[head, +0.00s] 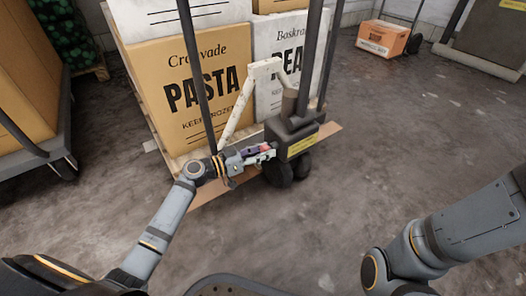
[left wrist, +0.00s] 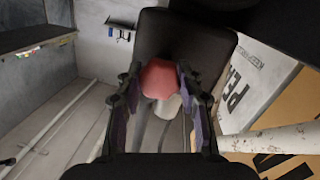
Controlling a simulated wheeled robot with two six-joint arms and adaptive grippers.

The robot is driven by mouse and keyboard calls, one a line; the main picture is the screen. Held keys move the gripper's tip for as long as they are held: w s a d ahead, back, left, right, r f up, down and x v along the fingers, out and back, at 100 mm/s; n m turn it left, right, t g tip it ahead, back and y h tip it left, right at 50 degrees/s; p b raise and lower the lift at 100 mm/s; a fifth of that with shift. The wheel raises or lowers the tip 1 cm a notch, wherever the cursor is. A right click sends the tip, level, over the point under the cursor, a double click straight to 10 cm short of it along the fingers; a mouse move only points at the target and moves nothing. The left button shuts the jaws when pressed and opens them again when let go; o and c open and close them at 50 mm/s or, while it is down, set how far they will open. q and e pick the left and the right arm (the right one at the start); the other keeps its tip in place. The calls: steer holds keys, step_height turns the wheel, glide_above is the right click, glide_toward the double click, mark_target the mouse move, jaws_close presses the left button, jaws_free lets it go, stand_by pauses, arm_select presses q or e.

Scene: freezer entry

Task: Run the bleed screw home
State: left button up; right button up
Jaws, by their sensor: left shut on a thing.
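The bleed screw shows as a red knob (left wrist: 158,79) on the dark pump block in the left wrist view; in the head view only a small red bit (head: 265,147) shows. My left gripper (head: 262,153) reaches the left side of the dark pump block (head: 292,135) of a pallet truck. In the left wrist view the left gripper (left wrist: 158,88) has one finger on each side of the red knob, shut on it. The screw's thread is hidden, so how deep it sits cannot be told. My right arm is at the lower right; its gripper is out of view.
A pallet with a PASTA box (head: 190,95) and a PEAS box (head: 285,65) stands behind the pump block. A white bar (head: 238,105) and dark uprights rise close to my left gripper. A small orange box (head: 383,38) lies at the back right.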

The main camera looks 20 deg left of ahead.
arm_select(q)
steer(key=m+y, duration=0.1)
steer(key=m, duration=0.4)
steer(key=shift+s+f+m, duration=0.1)
steer(key=shift+f+m, duration=0.05)
steer(key=shift+m, duration=0.25)
steer(key=m+t+y, duration=0.1)
steer(key=m, duration=0.6)
steer(key=m+y, duration=0.1)
steer(key=m, duration=0.7)
steer(key=shift+t, duration=0.4)
steer(key=shift+y, duration=0.3)
steer(key=o, duration=1.2)
steer(key=shift+a, duration=0.15)
steer(key=shift+c, duration=0.2)
